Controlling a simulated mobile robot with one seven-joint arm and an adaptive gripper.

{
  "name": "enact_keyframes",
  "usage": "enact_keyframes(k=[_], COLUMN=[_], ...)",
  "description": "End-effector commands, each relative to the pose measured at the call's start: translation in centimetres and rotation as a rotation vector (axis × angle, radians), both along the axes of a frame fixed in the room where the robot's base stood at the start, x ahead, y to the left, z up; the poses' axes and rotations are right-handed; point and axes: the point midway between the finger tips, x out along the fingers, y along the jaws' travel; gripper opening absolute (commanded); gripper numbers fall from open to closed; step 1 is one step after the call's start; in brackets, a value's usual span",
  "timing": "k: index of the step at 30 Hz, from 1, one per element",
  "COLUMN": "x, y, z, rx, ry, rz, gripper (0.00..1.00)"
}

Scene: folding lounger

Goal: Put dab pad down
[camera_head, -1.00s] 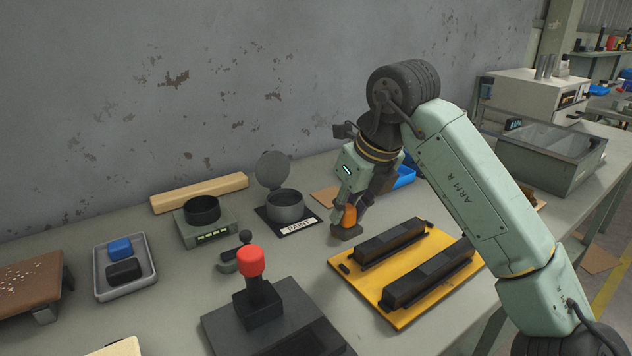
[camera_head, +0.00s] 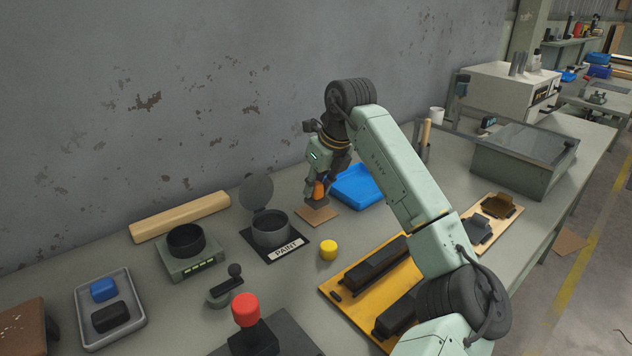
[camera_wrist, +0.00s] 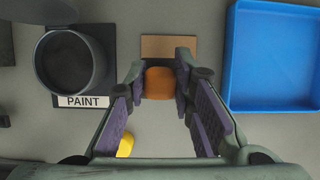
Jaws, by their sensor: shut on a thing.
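The dab pad (camera_head: 320,190) has an orange grip and a dark base. It is in my gripper (camera_head: 317,193), which points down with its jaws shut on the orange grip. The orange grip also shows between the fingers in the wrist view (camera_wrist: 160,83). The pad is over or close to a brown square mat (camera_head: 317,217). I cannot tell whether its base touches the mat. In the wrist view the mat (camera_wrist: 168,46) shows just beyond the grip. The paint pot (camera_head: 271,229), lid raised, stands left of the pad on a dark plate labelled PAINT.
A blue tray (camera_head: 357,188) lies right of the mat. A small yellow cylinder (camera_head: 328,250) stands in front. A yellow board (camera_head: 346,297) with black blocks is at front right. A scale with a black dish (camera_head: 185,240) and a wooden bar (camera_head: 180,217) are left.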

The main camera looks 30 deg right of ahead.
Motion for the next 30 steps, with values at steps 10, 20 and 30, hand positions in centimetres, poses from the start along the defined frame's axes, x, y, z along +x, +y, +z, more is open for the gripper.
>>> enact_keyframes(k=[10, 20, 30], x=[1.8, 1.7, 1.7], y=[-0.9, -0.9, -0.9], z=[-2.3, -3.7, -4.1], rx=[0.004, 0.001, 0.001], ry=[0.001, -0.001, -0.001], rz=[0.002, 0.001, 0.0], gripper=[0.0, 0.0, 0.31])
